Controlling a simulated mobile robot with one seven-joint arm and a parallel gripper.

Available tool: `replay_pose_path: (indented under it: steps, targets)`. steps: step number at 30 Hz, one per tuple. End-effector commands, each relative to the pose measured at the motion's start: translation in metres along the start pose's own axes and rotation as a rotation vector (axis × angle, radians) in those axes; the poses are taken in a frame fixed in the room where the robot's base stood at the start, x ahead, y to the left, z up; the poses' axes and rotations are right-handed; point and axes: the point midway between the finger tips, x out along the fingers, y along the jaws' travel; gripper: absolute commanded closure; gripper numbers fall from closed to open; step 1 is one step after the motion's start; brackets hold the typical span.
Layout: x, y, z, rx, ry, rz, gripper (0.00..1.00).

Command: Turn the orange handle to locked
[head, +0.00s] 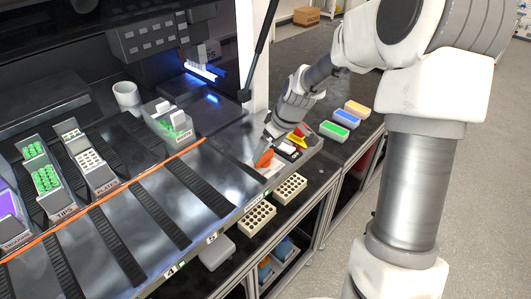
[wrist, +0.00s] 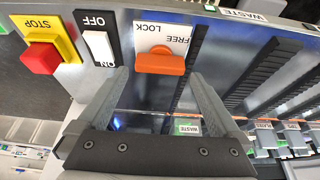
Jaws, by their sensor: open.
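The orange handle (head: 264,157) sits on a white plate at the right end of the bench deck. In the wrist view, the handle (wrist: 160,63) lies across the picture below the words LOCK and FREE, which appear upside down. I cannot tell for certain which word it points to. My gripper (wrist: 160,75) is open, its two fingers apart on the left and right sides of the handle, with nothing held. In the head view my gripper (head: 269,141) is just above the handle; its fingertips are small and hard to make out there.
Beside the handle are a white ON/OFF switch (wrist: 99,45) and a red stop button (wrist: 42,58) on a yellow base. Black rails (head: 205,170) run across the deck. Beige racks (head: 290,188) stand in front; blue, green and orange boxes (head: 345,118) stand to the right.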

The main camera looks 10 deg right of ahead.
Motion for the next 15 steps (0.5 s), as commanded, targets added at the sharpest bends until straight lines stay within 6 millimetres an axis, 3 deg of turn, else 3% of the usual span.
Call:
replay_pose_path:
  steps: [6, 15]
  targets:
    - [0.027, 0.0, 0.0, 0.0, 0.0, -0.002, 0.0]
    - [0.035, 0.0, 0.0, 0.0, 0.001, 0.001, 0.0]
